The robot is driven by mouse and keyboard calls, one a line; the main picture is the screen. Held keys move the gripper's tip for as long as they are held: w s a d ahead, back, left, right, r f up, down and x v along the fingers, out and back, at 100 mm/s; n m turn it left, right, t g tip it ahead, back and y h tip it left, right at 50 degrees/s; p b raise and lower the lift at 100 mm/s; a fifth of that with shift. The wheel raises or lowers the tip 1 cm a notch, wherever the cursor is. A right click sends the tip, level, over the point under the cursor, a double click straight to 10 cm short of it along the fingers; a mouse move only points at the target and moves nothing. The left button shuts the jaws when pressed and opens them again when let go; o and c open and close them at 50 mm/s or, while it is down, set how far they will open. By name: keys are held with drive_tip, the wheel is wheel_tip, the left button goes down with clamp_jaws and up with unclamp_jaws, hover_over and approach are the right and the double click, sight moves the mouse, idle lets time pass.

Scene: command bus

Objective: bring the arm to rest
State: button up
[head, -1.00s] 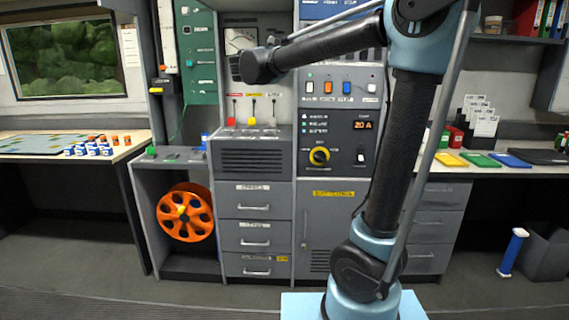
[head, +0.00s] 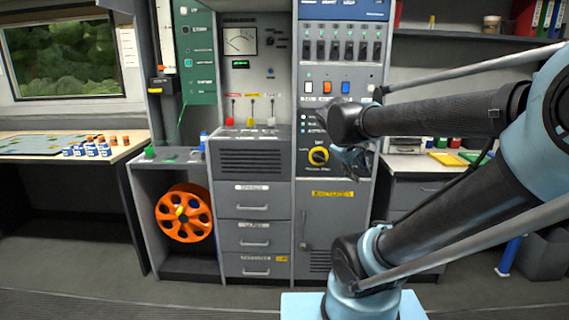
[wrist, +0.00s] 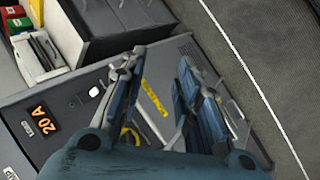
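My arm (head: 430,118) is folded on the right side of the head view, its wrist end pointing left toward the grey cabinet front. My gripper (head: 350,160) hangs just below the wrist, in front of the panel with the yellow-ringed knob (head: 318,156). In the wrist view my gripper (wrist: 160,60) shows two blue-grey fingers spread apart. Nothing is between them. The grey panel and floor show beyond the gap.
The grey cabinet (head: 330,220) stands behind my arm. An orange reel (head: 185,212) sits in the open bay at left. A table (head: 128,148) with small coloured pieces is further left. A counter (head: 404,166) with coloured trays is at right. The floor in front is clear.

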drive_tip(key=s+a+f+m+g+y, duration=0.1)
drive_tip(key=s+a+f+m+y, duration=0.1)
drive_tip(key=s+f, duration=0.5)
drive_tip(key=s+a+f+m+g+y, duration=0.1)
drive_tip(key=s+a+f+m+y, duration=0.1)
drive_tip(key=s+f, duration=0.5)
drive_tip(key=shift+a+f+m+g+y, duration=0.15)
drive_tip(key=shift+a+m+g+y, duration=0.2)
drive_tip(key=shift+m+y, duration=0.45)
clamp_jaws()
drive_tip(key=shift+w+f, duration=0.2)
drive_tip(key=shift+w, duration=0.3)
drive_tip(key=shift+s+r, duration=0.1)
